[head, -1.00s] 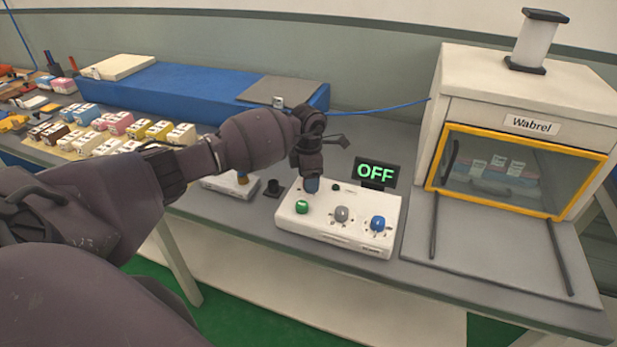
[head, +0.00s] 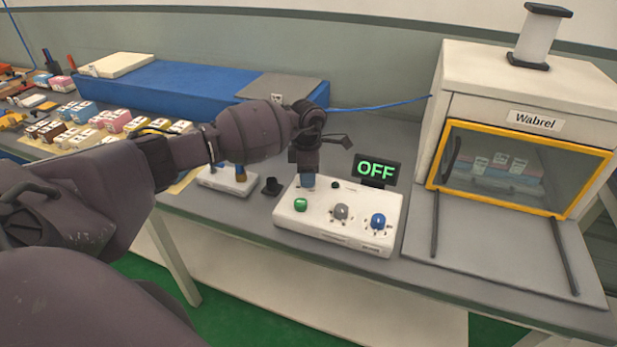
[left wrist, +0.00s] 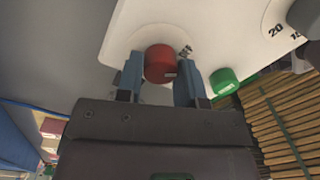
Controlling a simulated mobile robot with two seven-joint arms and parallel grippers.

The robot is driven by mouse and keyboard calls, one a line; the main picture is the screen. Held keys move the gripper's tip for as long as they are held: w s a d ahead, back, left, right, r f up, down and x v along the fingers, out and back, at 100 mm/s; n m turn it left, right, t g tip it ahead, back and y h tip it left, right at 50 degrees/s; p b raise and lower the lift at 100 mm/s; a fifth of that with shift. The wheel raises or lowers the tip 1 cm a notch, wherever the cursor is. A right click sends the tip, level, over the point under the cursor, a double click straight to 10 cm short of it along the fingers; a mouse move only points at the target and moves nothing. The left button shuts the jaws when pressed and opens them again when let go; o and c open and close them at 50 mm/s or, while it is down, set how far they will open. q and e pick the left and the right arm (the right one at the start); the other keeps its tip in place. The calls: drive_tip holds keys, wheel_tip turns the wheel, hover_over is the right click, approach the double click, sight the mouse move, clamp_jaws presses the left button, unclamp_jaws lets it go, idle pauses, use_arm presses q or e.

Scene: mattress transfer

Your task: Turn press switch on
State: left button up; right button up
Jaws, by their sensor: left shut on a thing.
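The white control box (head: 338,237) sits on the bench with a green button (head: 300,204), a grey knob (head: 340,211) and a blue knob (head: 378,221) on top. The display (head: 376,170) behind it reads OFF in green. My left gripper (head: 308,181) points down at the back left of the box and hides what it holds there. In the left wrist view, its fingers (left wrist: 160,78) are shut on both sides of a red button (left wrist: 160,64) on the white box. The green button (left wrist: 223,81) is just beside the right finger. My right gripper is not in view.
A cabinet labelled Wabrel (head: 525,130) with a yellow-framed window stands to the right. A small white box (head: 228,181) and a black cap (head: 271,188) are to the left. A blue mattress-like block (head: 170,92) and rows of small boxes lie further left.

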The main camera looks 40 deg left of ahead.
use_arm(q)
drive_tip(key=m+b, duration=0.2)
drive_tip(key=shift+f+m, duration=0.2)
drive_tip(key=shift+m, duration=0.7)
drive_tip(key=m+b, duration=0.2)
drive_tip(key=shift+m, duration=0.3)
drive_tip(key=m+b, duration=0.2)
drive_tip(key=m, duration=0.1)
drive_tip(key=shift+m, duration=0.3)
drive_tip(key=m+b, duration=0.1)
drive_tip(key=m, duration=0.1)
drive_tip(key=shift+m, duration=0.3)
drive_tip(key=shift+d+r+m+b, duration=0.15)
drive_tip(key=shift+m+b, duration=0.45)
drive_tip(key=shift+m, duration=0.8)
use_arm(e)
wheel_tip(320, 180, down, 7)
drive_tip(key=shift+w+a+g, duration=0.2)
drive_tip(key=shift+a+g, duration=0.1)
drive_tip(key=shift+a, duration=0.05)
use_arm(q)
drive_tip(key=shift+r+m, duration=0.15)
drive_tip(key=shift+m, duration=0.15)
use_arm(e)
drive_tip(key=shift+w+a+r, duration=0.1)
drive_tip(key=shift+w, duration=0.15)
